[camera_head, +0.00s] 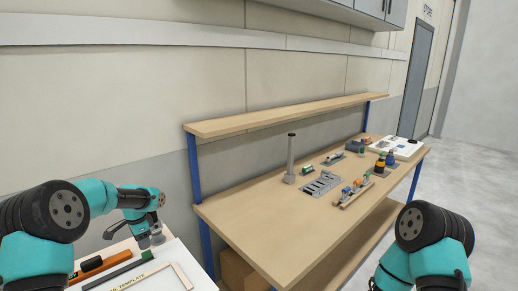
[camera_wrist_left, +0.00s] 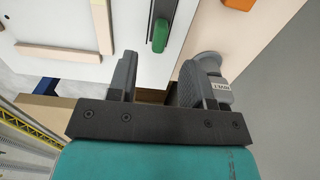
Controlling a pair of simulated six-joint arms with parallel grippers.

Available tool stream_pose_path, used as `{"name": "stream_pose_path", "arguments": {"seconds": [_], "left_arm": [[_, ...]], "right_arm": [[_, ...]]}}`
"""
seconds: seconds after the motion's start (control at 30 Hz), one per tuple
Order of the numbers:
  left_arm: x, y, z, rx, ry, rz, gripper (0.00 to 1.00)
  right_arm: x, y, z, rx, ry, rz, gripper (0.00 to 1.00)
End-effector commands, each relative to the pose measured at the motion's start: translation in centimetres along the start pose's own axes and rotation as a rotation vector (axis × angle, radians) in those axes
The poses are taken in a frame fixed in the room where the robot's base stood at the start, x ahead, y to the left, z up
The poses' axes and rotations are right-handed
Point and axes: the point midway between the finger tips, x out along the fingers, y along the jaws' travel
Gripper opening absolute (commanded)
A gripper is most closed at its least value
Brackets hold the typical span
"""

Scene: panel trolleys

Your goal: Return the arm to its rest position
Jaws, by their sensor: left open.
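My left gripper (camera_head: 134,228) hangs over the white panel at the lower left of the head view. In the left wrist view its two grey fingers (camera_wrist_left: 156,78) stand apart with nothing between them. A grey round-ended part with a small label (camera_wrist_left: 215,82) is right beside the right-hand finger; whether they touch I cannot tell. A similar grey piece (camera_head: 157,236) shows near the gripper in the head view. My right arm is at the lower right of the head view; its gripper is out of frame.
A wooden workbench (camera_head: 240,215) with a shelf, a grey column (camera_head: 290,160) and several small parts stands to the right.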

Motion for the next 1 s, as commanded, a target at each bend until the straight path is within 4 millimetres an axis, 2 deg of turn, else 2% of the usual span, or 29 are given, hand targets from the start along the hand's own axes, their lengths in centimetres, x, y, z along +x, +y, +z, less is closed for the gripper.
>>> {"name": "stream_pose_path", "arguments": {"seconds": [0.2,0.33,0.87,1.0], "left_arm": [[3.0,0.1,0.0,0.002,-0.001,0.001,0.46],[3.9,0.0,0.0,0.001,0.000,0.000,0.46],[4.2,0.0,0.0,0.001,0.000,-0.001,0.46],[3.7,-0.5,0.2,0.000,0.011,-0.019,0.46]], "right_arm": [[0.0,0.0,0.0,0.000,0.000,0.000,0.43],[0.0,0.0,0.0,0.000,0.000,0.000,0.43],[0.0,0.0,0.0,0.000,0.000,0.000,0.43],[0.0,0.0,0.0,0.000,0.000,0.000,0.43]]}}
